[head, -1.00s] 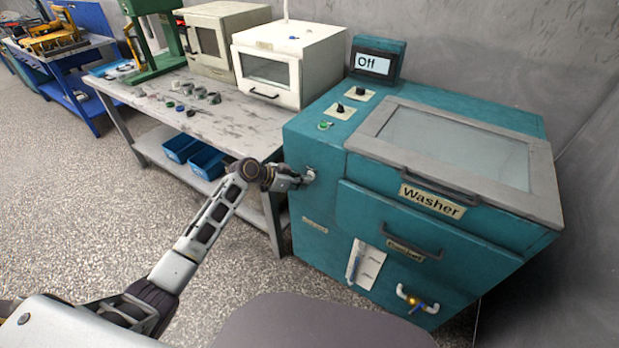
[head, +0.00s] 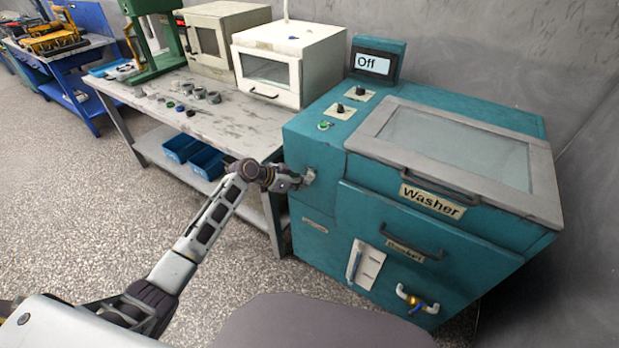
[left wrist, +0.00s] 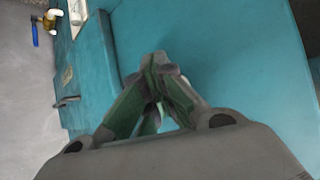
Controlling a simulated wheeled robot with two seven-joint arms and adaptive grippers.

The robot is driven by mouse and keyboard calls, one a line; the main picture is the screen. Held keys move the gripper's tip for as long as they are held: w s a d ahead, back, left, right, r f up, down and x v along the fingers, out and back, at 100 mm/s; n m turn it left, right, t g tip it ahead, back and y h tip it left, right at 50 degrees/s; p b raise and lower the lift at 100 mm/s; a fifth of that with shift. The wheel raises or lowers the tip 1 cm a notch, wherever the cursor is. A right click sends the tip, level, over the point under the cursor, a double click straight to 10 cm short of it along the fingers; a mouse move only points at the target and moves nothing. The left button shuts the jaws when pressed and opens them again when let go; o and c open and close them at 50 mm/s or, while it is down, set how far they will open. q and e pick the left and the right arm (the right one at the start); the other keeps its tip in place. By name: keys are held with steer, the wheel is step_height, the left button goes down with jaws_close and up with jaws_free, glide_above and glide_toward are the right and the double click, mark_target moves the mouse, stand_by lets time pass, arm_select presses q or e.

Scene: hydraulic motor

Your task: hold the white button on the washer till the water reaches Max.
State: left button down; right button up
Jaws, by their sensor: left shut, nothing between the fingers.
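The teal washer (head: 450,235) stands at the right, with a glass-topped lid and a "Washer" label. My left gripper (head: 308,177) is shut with nothing between its fingers. Its fingertips are at the upper left part of the washer's front, over a small grey fitting, and seem to touch it. In the left wrist view the closed fingertips (left wrist: 157,62) lie against the teal front and hide what is under them. I cannot make out the white button or a water level. The display (head: 373,63) behind the washer reads "Off". My right gripper is not in view.
A workbench (head: 240,125) left of the washer holds a white oven-like box (head: 290,60) and several small metal parts. Blue bins (head: 207,162) sit on its lower shelf. A pipe with a yellow valve (head: 415,302) sticks out low on the washer's front. The floor at left is clear.

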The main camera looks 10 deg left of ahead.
arm_select(q)
steer(key=shift+s, duration=0.15)
steer(key=shift+s+a+p, duration=0.25)
steer(key=shift+s+p, duration=0.1)
steer(key=shift+s, duration=0.2)
steer(key=shift+s, duration=0.1)
steer(key=s, duration=0.1)
steer(key=s+a+p, duration=0.1)
steer(key=s, duration=0.1)
steer(key=s+p, duration=0.1)
steer(key=shift+s+a, duration=0.25)
steer(key=shift+a, duration=0.1)
stand_by(0.4)
stand_by(0.4)
